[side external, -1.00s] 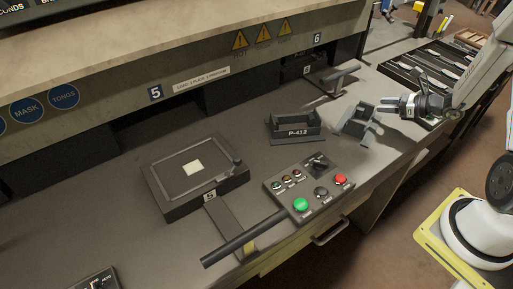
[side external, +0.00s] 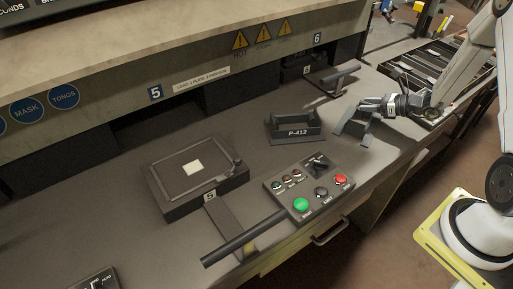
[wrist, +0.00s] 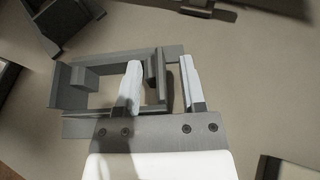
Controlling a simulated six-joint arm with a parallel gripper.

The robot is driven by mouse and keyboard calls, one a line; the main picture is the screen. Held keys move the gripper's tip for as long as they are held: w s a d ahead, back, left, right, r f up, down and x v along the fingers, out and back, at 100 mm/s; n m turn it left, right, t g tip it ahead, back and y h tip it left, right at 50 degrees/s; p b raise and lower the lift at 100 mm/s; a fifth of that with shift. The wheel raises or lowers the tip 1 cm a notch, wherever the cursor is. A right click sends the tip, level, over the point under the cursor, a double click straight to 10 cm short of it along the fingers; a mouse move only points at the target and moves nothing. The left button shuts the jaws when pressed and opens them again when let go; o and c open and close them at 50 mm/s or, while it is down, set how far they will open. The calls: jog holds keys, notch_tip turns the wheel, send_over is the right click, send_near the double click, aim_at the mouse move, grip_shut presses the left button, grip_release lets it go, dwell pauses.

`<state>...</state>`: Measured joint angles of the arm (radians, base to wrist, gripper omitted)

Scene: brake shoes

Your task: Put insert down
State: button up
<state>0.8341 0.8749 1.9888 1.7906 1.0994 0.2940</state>
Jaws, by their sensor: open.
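The insert, a grey open frame with raised end walls (side external: 351,124), sits on the bench top right of the P-412 holder. It also shows in the wrist view (wrist: 68,90). My gripper (side external: 367,104) is at the right part of the insert, partly covering it. In the wrist view my gripper (wrist: 158,66) is open, with one pale finger inside the frame and the other outside its right end wall. That wall stands between the fingers, with gaps visible. Whether either finger touches it cannot be told.
The P-412 holder (side external: 295,132) stands left of the insert. A button panel (side external: 309,188) lies in front, and a press plate (side external: 195,172) is further left. A handled tool (side external: 341,75) is behind the insert. A slatted dark tray (side external: 440,65) lies at the right.

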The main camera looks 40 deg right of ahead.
grip_shut()
dwell(1.5)
